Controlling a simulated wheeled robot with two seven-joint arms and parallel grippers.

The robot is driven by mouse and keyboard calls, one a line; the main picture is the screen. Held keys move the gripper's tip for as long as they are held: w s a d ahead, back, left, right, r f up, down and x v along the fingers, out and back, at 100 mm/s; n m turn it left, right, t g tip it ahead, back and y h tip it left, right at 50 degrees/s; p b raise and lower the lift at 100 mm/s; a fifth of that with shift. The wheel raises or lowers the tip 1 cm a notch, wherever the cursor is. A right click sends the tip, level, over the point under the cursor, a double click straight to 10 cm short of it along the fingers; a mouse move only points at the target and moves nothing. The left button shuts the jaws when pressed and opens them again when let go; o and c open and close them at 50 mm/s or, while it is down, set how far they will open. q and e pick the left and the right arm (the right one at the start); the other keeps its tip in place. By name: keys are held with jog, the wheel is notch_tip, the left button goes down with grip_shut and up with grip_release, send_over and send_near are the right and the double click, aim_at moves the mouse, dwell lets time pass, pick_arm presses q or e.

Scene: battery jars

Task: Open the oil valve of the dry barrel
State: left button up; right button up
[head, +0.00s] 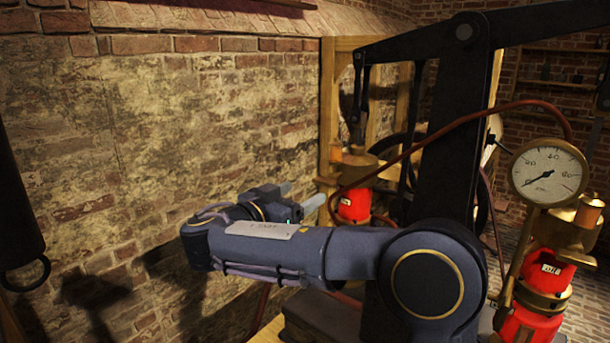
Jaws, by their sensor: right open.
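My right gripper (303,195) is at the centre of the view, at the end of my dark blue arm that comes in from the right. Its two pale fingers are apart, with nothing between them. They point right, towards a red barrel (354,206) with a brass top, which stands farther back. A second red barrel (530,326) with brass fittings (565,235) stands at the front right. I cannot tell which barrel is dry, and no oil valve can be made out clearly. My forearm hides part of the space below the back barrel. My left gripper is not in view.
A round gauge (549,173) stands above the front barrel. A tall black machine frame (440,150) with a beam and a dark red hose (430,138) rises behind my arm. A brick wall (200,120) fills the left. A dark cylinder (15,200) with a ring hangs at the left edge.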

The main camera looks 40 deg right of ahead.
aim_at(321, 182)
jog(key=p+x, duration=0.2)
jog(key=x, duration=0.5)
jog(key=shift+w+a+p, duration=0.1)
jog(key=shift+w+p, duration=0.1)
jog(key=shift+p, duration=0.1)
jog(key=shift+w+d, duration=0.1)
jog(key=shift+d, duration=0.4)
jog(key=c, duration=1)
